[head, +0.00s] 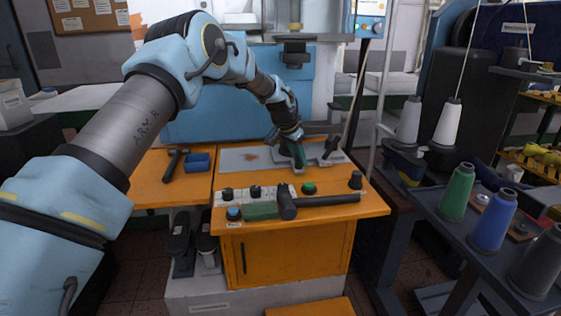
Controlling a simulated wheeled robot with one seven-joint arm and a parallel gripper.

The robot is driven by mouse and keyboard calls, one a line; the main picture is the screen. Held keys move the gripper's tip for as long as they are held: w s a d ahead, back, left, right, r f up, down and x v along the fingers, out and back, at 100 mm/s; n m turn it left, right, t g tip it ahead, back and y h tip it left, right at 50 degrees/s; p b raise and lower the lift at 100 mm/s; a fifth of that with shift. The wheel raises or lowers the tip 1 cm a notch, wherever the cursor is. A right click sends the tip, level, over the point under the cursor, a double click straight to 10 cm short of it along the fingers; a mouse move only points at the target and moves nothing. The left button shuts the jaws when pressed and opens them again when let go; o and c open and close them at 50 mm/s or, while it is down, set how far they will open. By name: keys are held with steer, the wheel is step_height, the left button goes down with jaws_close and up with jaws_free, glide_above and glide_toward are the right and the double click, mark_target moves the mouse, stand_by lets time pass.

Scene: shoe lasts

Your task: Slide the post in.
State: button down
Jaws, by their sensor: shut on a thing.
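My gripper (294,140) is at the end of my arm, pointing down over the grey plate on the orange bench. At this size I cannot tell which part is the post, and no socket shows clearly. A dark tilted piece (331,149) stands just right of my gripper.
The grey plate (236,160) lies on the orange bench (375,203). A blue tray (198,161) is at left. Thread spools (457,192) stand at right.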

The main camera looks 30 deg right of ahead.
steer(key=shift+s+d, duration=0.45)
steer(key=shift+d, duration=0.35)
steer(key=c, duration=0.6)
jaws_free()
steer(key=shift+d, duration=0.1)
steer(key=shift+r, duration=0.2)
steer(key=b+v, duration=0.3)
steer(key=v, duration=0.7)
steer(key=shift+r, duration=0.2)
